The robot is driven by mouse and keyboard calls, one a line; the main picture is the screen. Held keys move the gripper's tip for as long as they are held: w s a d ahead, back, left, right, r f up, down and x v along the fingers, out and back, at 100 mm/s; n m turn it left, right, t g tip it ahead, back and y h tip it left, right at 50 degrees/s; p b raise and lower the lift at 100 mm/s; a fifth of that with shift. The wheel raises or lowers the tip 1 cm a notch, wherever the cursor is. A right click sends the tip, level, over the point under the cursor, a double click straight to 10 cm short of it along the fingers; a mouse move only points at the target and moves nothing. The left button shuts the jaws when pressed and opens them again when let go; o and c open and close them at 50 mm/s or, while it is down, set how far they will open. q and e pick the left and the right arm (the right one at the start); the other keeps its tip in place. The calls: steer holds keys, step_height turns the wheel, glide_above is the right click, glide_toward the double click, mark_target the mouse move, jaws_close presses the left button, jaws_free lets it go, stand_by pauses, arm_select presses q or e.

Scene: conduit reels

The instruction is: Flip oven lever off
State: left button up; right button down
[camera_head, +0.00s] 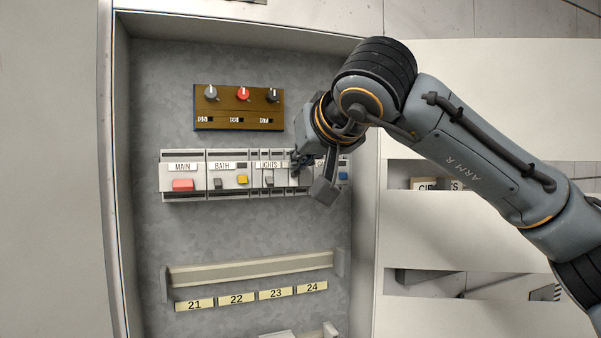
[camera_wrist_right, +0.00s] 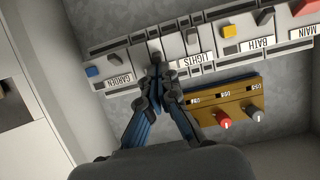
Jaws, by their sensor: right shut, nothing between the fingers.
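My right gripper (camera_head: 299,163) is shut and empty. Its fingertips (camera_wrist_right: 157,67) are close to that lever; contact cannot be told. My left gripper is out of view.
A brown plate with three knobs (camera_head: 238,108) is above the row. An empty rail (camera_head: 250,270) is below. The cabinet's side walls stand out around the panel.

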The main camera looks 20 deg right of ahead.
steer(key=f+t+b, duration=0.1)
steer(key=b, duration=0.2)
steer(key=f+t+b, duration=0.1)
steer(key=t+b, duration=0.1)
steer(key=b, duration=0.1)
steer(key=shift+s+f, duration=0.1)
steer(key=shift+s, duration=0.3)
step_height(320, 180, up, 5)
steer(key=s+p, duration=0.2)
steer(key=p, duration=0.2)
arm_select(q)
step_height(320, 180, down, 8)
steer(key=b, duration=0.4)
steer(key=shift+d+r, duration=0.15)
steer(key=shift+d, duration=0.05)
arm_select(e)
steer(key=s+f, duration=0.3)
steer(key=s, duration=0.6)
steer(key=shift+s+d+f, duration=0.15)
steer(key=shift+s+d, duration=0.1)
steer(key=shift+d, duration=0.05)
steer(key=shift+w, duration=0.1)
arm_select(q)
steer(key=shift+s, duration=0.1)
